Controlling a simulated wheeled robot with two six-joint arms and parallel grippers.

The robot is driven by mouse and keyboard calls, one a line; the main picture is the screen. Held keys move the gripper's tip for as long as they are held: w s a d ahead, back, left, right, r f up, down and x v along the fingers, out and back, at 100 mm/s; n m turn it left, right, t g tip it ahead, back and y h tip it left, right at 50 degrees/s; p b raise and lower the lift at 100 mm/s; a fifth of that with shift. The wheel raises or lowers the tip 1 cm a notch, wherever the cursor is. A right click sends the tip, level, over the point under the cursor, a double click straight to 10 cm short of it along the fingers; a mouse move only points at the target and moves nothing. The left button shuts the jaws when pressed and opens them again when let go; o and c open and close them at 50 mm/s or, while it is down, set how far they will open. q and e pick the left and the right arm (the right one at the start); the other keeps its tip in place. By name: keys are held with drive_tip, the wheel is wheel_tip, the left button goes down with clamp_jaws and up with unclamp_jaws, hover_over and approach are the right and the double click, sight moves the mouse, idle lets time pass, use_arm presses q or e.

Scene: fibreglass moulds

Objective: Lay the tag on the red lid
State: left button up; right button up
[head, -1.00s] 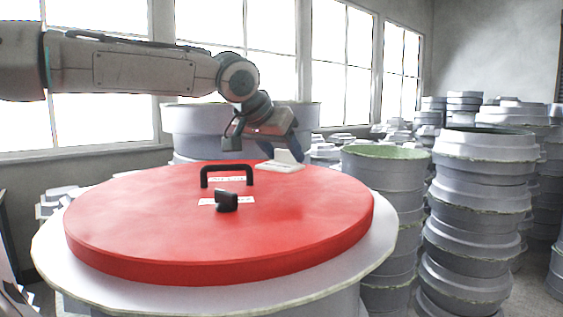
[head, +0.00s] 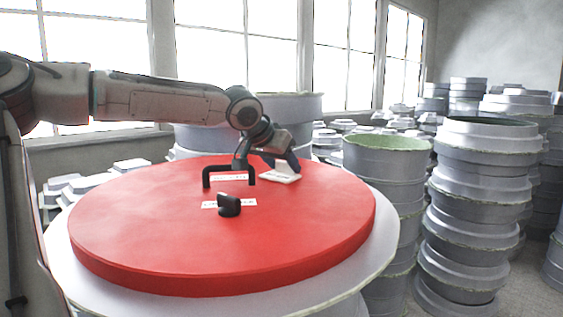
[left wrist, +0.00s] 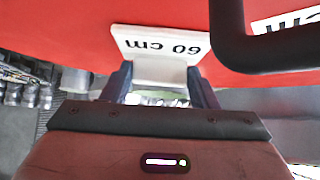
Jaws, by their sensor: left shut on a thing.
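The red lid (head: 200,240) lies flat on a large pale round mould in the head view. The white tag (head: 281,178) is at the lid's far right part, behind and right of the black handle. In the left wrist view the tag (left wrist: 160,45) reads "60 cm" and lies over the red lid (left wrist: 60,40). My left gripper (head: 285,160) is shut on the tag's raised part, with one finger on each side in the left wrist view (left wrist: 160,80). Whether the tag's whole underside touches the lid cannot be told. My right gripper is not in view.
A black bridge handle (head: 229,170) stands on the lid close left of the tag, with a black knob (head: 229,205) nearer. White labels lie beside both. Stacked grey moulds (head: 470,210) stand to the right. The lid's near part is clear.

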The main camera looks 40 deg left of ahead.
use_arm(q)
drive_tip(key=shift+d, duration=0.35)
drive_tip(key=o, duration=0.9)
drive_tip(key=shift+a+f, duration=0.1)
drive_tip(key=shift+o, duration=0.2)
drive_tip(key=shift+a, duration=0.15)
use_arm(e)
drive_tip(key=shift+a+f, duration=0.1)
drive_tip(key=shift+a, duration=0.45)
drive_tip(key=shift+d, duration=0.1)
use_arm(q)
drive_tip(key=shift+r, duration=0.2)
drive_tip(key=shift+s+r, duration=0.25)
drive_tip(key=b+v, duration=0.2)
drive_tip(key=v, duration=0.9)
drive_tip(key=shift+b, duration=0.3)
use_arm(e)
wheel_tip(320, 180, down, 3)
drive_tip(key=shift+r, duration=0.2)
